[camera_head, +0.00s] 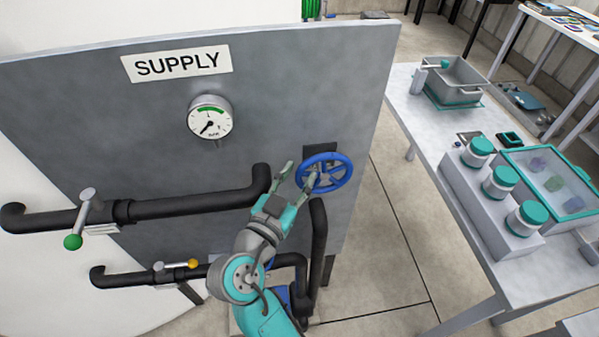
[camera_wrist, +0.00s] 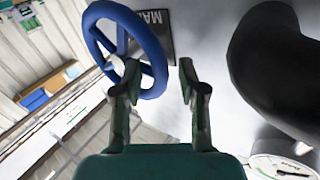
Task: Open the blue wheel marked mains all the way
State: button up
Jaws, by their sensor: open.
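The blue wheel (camera_head: 325,173) is a spoked handwheel near the right edge of the grey supply panel (camera_head: 280,90). It also shows at the upper left of the wrist view (camera_wrist: 128,48). A dark plate (camera_wrist: 158,30) behind it shows the letters "MA", the rest hidden. My gripper (camera_head: 298,178) is open at the wheel's left side. In the wrist view my gripper (camera_wrist: 160,78) has its two fingers apart; the left finger overlaps the wheel's rim, the right finger is clear of it. I cannot tell whether the finger touches the rim.
A round gauge (camera_head: 210,117) sits under the SUPPLY sign (camera_head: 176,64). Black pipes (camera_head: 190,207) stick out from the panel, one close to my gripper. Levers with a green knob (camera_head: 73,242) and a yellow knob (camera_head: 193,263) are lower left. A table (camera_head: 400,90) with jars stands right.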

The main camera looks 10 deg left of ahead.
jog(key=shift+w+d, duration=0.2)
jog(key=shift+w, duration=0.35)
grip_shut()
